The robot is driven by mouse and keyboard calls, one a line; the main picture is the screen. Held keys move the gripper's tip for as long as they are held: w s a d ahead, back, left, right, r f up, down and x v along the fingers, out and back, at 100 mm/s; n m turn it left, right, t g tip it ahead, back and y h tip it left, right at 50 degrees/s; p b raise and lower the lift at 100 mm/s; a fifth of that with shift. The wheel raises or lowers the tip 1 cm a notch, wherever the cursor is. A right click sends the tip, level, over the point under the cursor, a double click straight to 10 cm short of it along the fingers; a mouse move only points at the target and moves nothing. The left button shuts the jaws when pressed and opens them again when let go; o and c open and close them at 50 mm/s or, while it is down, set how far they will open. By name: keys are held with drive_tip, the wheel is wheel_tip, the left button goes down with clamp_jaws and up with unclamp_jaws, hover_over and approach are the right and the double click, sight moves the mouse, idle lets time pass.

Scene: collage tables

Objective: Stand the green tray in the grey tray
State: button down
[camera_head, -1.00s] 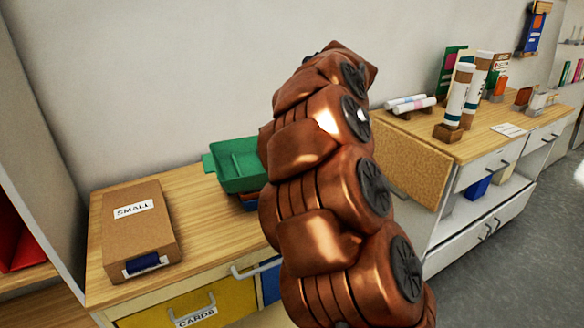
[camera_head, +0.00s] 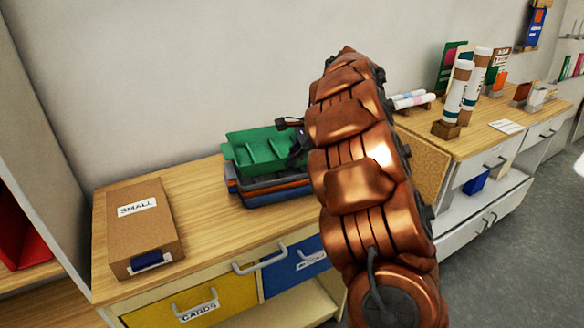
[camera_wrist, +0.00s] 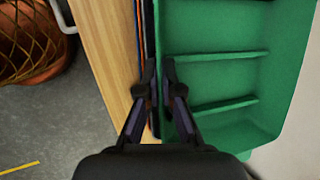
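The green tray (camera_head: 262,150), with dividers across its inside, is over a stack of trays on the wooden cabinet top. The grey tray (camera_head: 272,182) shows as a dark rim just under it, mostly hidden. I cannot tell whether the green tray rests fully in it. My gripper (camera_head: 297,142) is at the green tray's right end, partly behind my arm. In the wrist view the fingers (camera_wrist: 159,75) are close together on either side of the green tray's wall (camera_wrist: 215,57), one inside and one outside.
An orange tray (camera_head: 285,190) and a blue tray (camera_head: 280,199) lie under the grey one. A cardboard box (camera_head: 143,230) marked SMALL stands at the left. Bare wood (camera_head: 200,215) lies between. A wall stands behind, and a cork-like panel (camera_head: 420,168) at the right.

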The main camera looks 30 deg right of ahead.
sight(292, 183)
drive_tip(key=shift+f+p, duration=0.4)
drive_tip(key=shift+f, duration=1.05)
drive_tip(key=shift+s+f+b, duration=0.2)
drive_tip(key=shift+f+b, duration=0.4)
drive_tip(key=shift+b, duration=0.1)
drive_tip(key=c, duration=1.4)
unclamp_jaws()
drive_tip(key=shift+o, duration=0.4)
drive_tip(key=shift+w+f, duration=0.1)
drive_tip(key=shift+r, duration=0.2)
drive_tip(key=shift+r+p, duration=0.65)
drive_tip(key=shift+p, duration=0.25)
drive_tip(key=b+v, duration=0.2)
drive_tip(key=v, duration=0.9)
drive_tip(key=shift+d+r, duration=0.2)
drive_tip(key=shift+r, duration=0.05)
